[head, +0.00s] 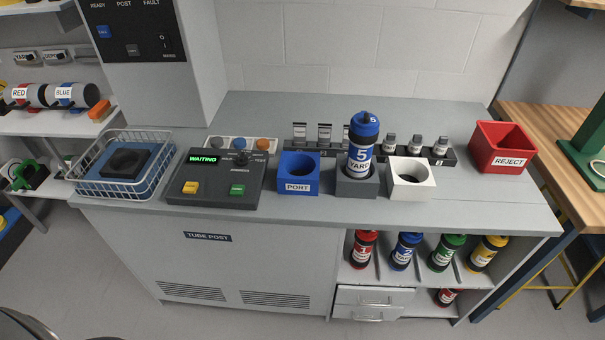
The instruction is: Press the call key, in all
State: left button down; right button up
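A dark panel (135,28) on the tall grey cabinet at upper left has a small blue key (103,31) whose label looks like "CALL", though it is too small to be sure. A grey key (133,49) and a black switch (164,43) are beside it. On the counter a dark console (215,178) has a green-lit display (203,159) reading "WAITING". It carries a yellow key (190,187), a green key (237,190) and a small lever (241,157). The labels on these two keys are not readable. Neither of my grippers is in view.
A blue "5 YARD" canister (360,153) stands upright in a grey holder (357,187). A blue "PORT" block (298,184), white holder (411,191) and red "REJECT" bin (503,160) share the counter (330,212). A wire basket (90,188) is left of the console.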

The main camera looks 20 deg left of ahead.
aim_at(103, 32)
jog(key=u, duration=1.45)
